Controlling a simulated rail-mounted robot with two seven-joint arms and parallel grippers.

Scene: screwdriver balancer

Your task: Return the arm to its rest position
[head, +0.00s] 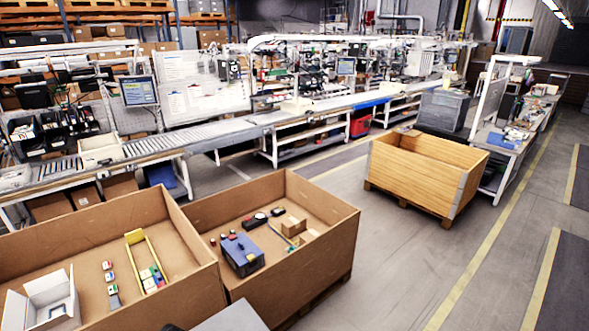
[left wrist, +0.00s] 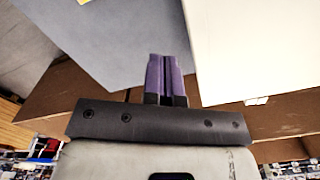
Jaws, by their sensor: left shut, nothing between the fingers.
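My left gripper (left wrist: 167,78) shows in the left wrist view, with its two purple fingers side by side and shut. Nothing is between the fingers. Behind it are a plain grey surface, a pale panel and brown cardboard-like surfaces, and the view appears tilted. In the head view neither gripper shows. My right gripper is not seen in either view. No screwdriver can be made out.
Two open cardboard boxes stand at the lower left: the left box (head: 190,245) holds small blocks and a white tray (head: 45,300); the right box (head: 325,235) holds a blue case (head: 242,254). A wooden crate (head: 415,175) stands right. Floor (head: 395,265) beside it is clear.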

